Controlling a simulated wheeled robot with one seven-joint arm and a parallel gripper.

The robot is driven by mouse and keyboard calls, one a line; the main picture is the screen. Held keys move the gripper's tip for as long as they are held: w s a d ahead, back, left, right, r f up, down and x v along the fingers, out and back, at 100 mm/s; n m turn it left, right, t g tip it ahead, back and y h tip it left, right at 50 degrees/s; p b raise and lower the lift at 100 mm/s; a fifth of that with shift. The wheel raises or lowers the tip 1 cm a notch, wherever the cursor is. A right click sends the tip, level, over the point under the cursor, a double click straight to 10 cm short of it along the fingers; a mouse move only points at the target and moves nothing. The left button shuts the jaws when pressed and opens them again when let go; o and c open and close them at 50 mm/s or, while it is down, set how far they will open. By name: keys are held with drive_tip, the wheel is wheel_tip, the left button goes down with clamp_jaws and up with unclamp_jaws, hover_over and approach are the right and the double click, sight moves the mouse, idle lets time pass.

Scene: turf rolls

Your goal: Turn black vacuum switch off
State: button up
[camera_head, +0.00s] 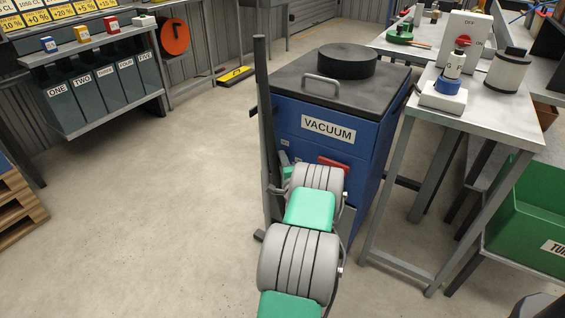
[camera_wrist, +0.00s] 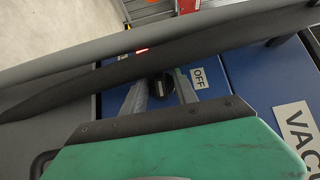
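The blue vacuum (camera_head: 328,127) stands in the middle of the head view, with a dark lid and a VACUUM label. In the wrist view its black switch (camera_wrist: 158,87) is a round knob on the blue panel, with an OFF label (camera_wrist: 199,78) to its right. A small red light (camera_wrist: 142,49) glows beyond the knob. My gripper (camera_wrist: 160,92) is open, with one grey finger on each side of the knob. I cannot tell whether the fingers touch it. In the head view my arm hides the switch and most of the gripper. The knob's pointing direction is unclear.
A dark upright pole or tube (camera_head: 264,120) stands close left of my arm; a dark tube (camera_wrist: 90,85) crosses close above the gripper in the wrist view. A metal table (camera_head: 500,118) stands to the right. The floor at left is clear.

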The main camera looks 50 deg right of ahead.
clamp_jaws()
drive_tip(key=shift+r+p, duration=0.15)
drive_tip(key=shift+p, duration=0.2)
drive_tip(key=shift+w+a+r+n+g+y+p, duration=0.15)
drive_tip(key=shift+n+g+y+p, duration=0.45)
drive_tip(key=shift+n+g, duration=1.25)
drive_tip(key=shift+w+d+r+n+g+y+p, duration=0.1)
drive_tip(key=shift+w+n+g+y+p, duration=0.15)
drive_tip(key=shift+n+g+p, duration=1.45)
drive_tip(key=shift+w+a+r+n+g+y+b, duration=0.15)
drive_tip(key=shift+n+g+y, duration=0.55)
drive_tip(key=shift+g, duration=2.15)
drive_tip(key=shift+n+h, duration=0.25)
drive_tip(key=shift+n, duration=0.1)
